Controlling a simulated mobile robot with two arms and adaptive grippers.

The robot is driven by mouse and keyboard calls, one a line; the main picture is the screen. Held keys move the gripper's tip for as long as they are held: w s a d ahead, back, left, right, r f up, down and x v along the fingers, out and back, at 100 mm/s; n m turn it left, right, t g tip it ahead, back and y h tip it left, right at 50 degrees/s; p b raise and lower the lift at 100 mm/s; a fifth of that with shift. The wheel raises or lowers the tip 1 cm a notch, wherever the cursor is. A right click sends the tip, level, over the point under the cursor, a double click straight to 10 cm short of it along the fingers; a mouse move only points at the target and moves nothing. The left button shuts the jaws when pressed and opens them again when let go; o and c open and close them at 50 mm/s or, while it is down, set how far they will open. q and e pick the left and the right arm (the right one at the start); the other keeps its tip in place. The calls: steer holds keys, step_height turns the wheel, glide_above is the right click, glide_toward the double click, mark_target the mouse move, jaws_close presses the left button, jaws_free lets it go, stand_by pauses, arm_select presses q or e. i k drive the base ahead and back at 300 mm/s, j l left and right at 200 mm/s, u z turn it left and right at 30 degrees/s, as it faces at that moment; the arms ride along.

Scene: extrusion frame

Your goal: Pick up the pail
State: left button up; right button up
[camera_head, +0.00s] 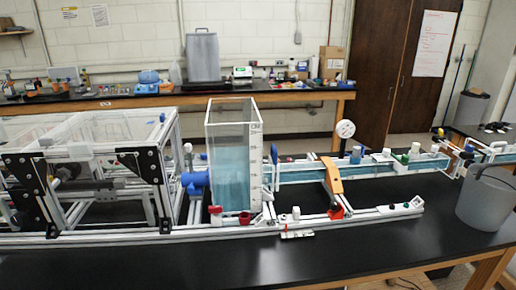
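A grey pail (485,203) stands upright at the far right of the black table, near its front edge. Its thin handle arches over the open rim, and the picture's right edge cuts off part of it. Its inside is mostly hidden. Neither of my grippers is in view.
An aluminium extrusion frame (165,190) with clear panels fills the left of the black table (330,258). A clear tank (230,155) of blue water and a long flume (300,171) stand left of the pail. The table's front strip is mostly clear. A back bench (180,98) holds small items.

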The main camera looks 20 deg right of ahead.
mark_target(487, 198)
steer(key=z, duration=2.2)
